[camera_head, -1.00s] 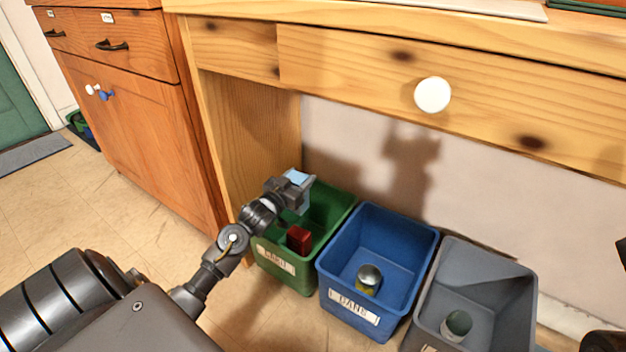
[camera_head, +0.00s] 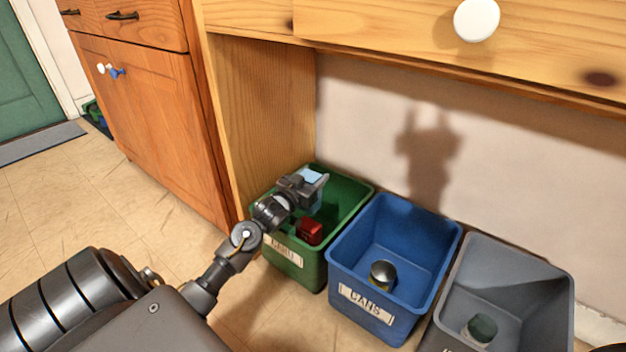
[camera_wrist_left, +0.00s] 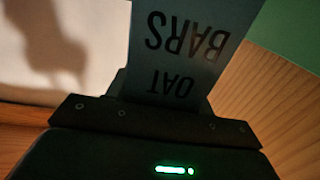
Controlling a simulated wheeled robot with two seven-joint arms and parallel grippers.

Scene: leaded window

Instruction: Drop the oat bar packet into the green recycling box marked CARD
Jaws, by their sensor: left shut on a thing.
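The oat bar packet (camera_head: 314,180) is light blue and is held in my left gripper (camera_head: 312,186), over the green box in the head view. In the left wrist view the packet (camera_wrist_left: 190,45) shows the words OAT BARS upside down between the jaws. The green recycling box (camera_head: 347,226) stands on the floor under the desk, its label partly readable as CARD. A red carton (camera_head: 309,231) lies inside it. The packet's lower part is partly hidden by the gripper. My right gripper is not in view.
A blue box (camera_head: 400,206) marked CANS holds a can (camera_head: 383,275) and stands right of the green box. A grey box (camera_head: 520,285) with a can or jar (camera_head: 481,328) stands further right.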

